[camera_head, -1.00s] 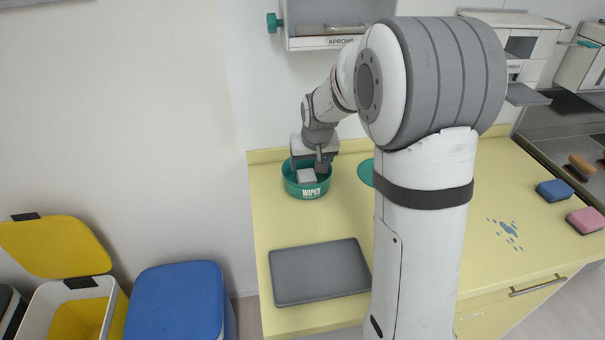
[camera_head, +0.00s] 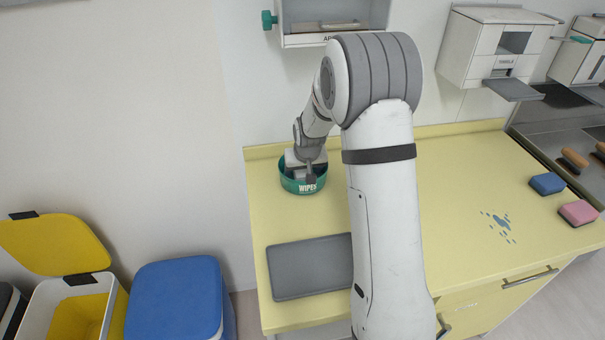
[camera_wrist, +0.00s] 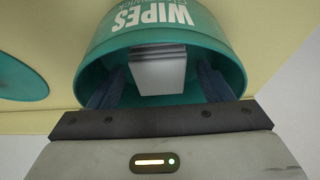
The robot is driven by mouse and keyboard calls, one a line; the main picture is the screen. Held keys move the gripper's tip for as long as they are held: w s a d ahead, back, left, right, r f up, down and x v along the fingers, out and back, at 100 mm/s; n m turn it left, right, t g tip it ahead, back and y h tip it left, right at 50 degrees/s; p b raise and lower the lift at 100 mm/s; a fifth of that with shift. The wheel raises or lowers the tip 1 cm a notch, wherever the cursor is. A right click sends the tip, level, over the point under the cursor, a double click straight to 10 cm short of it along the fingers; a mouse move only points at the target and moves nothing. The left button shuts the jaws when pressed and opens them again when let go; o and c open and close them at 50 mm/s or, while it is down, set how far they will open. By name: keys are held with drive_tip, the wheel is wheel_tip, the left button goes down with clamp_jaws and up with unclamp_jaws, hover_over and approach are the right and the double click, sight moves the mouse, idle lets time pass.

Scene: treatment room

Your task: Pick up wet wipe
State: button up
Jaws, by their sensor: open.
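The wet wipes (camera_wrist: 158,70) form a white-grey block inside a round green tub (camera_head: 289,184) marked "WIPES", at the back left of the yellow counter. The tub also shows in the wrist view (camera_wrist: 105,55). My gripper (camera_wrist: 158,88) is open, its two dark blue-grey fingers down inside the tub, one on each side of the wipes. A gap shows between the fingers and the block. In the head view my gripper (camera_head: 305,172) hides the wipes and part of the tub.
A green round lid (camera_wrist: 18,78) lies beside the tub. A grey tray (camera_head: 305,268) lies at the counter's front left. A blue splash (camera_head: 500,226), a blue sponge (camera_head: 547,183) and a pink sponge (camera_head: 578,212) are to the right. Bins (camera_head: 178,300) stand left of the counter.

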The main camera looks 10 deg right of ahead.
sight(303, 172)
drive_tip(key=shift+c, duration=0.4)
drive_tip(key=c, duration=1)
wheel_tip(303, 172, up, 10)
drive_tip(key=shift+r+b, duration=0.1)
drive_tip(key=shift+b, duration=0.5)
drive_tip(key=shift+c, duration=0.2)
drive_tip(key=o, duration=0.5)
drive_tip(key=shift+c, duration=0.2)
drive_tip(key=c, duration=0.3)
